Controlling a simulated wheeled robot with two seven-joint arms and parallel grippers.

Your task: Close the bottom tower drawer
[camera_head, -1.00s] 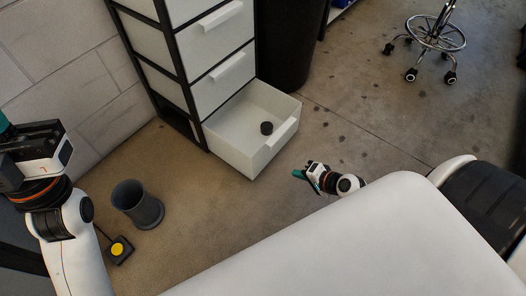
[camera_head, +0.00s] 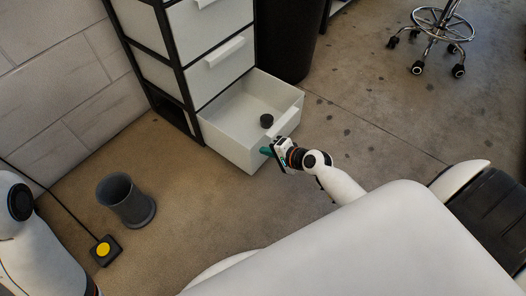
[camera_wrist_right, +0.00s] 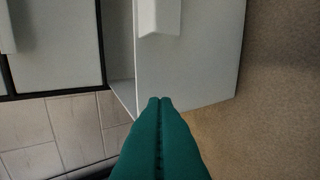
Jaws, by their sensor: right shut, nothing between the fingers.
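The bottom tower drawer (camera_head: 232,146) is white and pulled out from the tower, open at the top. My left gripper is out of view; only part of the left arm shows.
The drawer tower (camera_head: 207,50) has closed white drawers above in a black frame. A grey cup-like bin (camera_head: 127,203) and a yellow button on a black box (camera_head: 104,250) stand on the floor at left. A black bin (camera_head: 288,40) stands behind the drawer. A wheeled stool (camera_head: 440,25) is far right.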

